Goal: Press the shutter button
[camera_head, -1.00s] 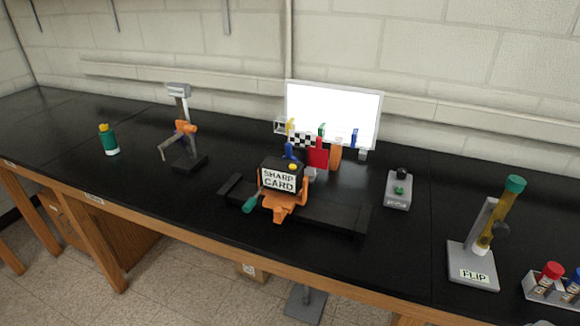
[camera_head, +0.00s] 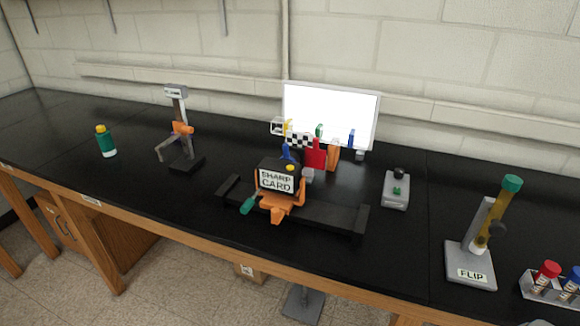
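A dark camera-like box (camera_head: 279,167) with a "SHARP CARD" label on its front sits on an orange mount (camera_head: 283,202) on a black rail (camera_head: 331,211) in the middle of the bench. A small yellow button (camera_head: 290,168) is on top of the box. A green lever or handle (camera_head: 248,206) sticks out at the mount's left. A grey box (camera_head: 396,190) with a small green button and a black knob stands to the right. I cannot tell from the labels which button is the shutter. Neither of my grippers is in view.
A lit white panel (camera_head: 352,111) with coloured cards and a checkered strip (camera_head: 299,140) stands behind the box. A green bottle (camera_head: 105,141) and a stand with an orange clamp (camera_head: 179,125) are at left. A "FLIP" stand (camera_head: 472,274) and a tube rack (camera_head: 535,286) are at right.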

